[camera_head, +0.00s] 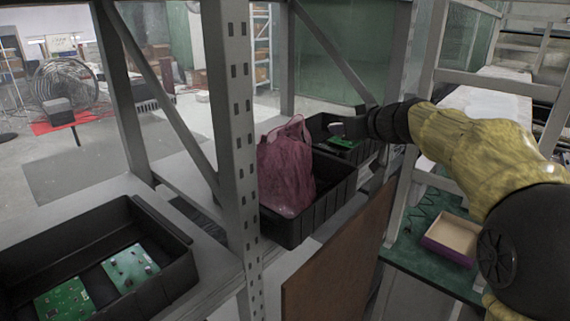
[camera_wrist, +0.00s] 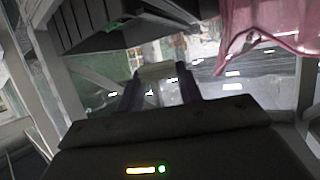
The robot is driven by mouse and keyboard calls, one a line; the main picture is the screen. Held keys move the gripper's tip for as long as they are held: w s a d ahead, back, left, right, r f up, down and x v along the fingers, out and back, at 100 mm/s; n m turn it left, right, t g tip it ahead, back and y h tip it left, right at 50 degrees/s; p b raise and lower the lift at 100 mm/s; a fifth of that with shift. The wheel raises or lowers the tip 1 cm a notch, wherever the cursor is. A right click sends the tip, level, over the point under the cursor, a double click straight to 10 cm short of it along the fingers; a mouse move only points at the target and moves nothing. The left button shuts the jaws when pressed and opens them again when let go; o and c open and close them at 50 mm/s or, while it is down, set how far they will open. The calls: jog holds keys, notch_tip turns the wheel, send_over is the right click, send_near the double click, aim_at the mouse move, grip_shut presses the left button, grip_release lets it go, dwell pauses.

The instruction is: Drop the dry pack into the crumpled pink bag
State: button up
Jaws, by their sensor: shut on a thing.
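The crumpled pink bag (camera_head: 286,172) stands upright in a black bin (camera_head: 327,203) on the shelf. It also shows at the upper right of the wrist view (camera_wrist: 285,24). My gripper (camera_head: 342,128) is right of the bag, at about the height of its top and apart from it. In the wrist view, its two dark fingers (camera_wrist: 160,84) are shut on a small pale beige pack (camera_wrist: 157,70), seen at the fingertips. I take this to be the dry pack; its markings cannot be read. In the head view the pack is too small to make out clearly.
A second black bin (camera_head: 366,150) with a green circuit board (camera_head: 344,143) lies behind, below my gripper. A grey shelf post (camera_head: 237,120) stands left of the bag. A black bin (camera_head: 178,236) with green boards is at front left. An open box (camera_head: 452,237) sits at right.

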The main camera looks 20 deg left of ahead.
jog(key=s+a+r+n+g+y+p, duration=0.3)
jog(key=s+a+r+n+g, duration=0.1)
jog(key=s+a+r, duration=0.4)
notch_tip(320, 180, up, 2)
jog(key=shift+s+r+n+g, duration=0.2)
jog(key=shift+s+n+g, duration=0.2)
jog(key=shift+s, duration=0.75)
jog(key=shift+a, duration=0.1)
jog(key=b, duration=0.4)
send_over(301, 147)
jog(key=shift+f, duration=3.05)
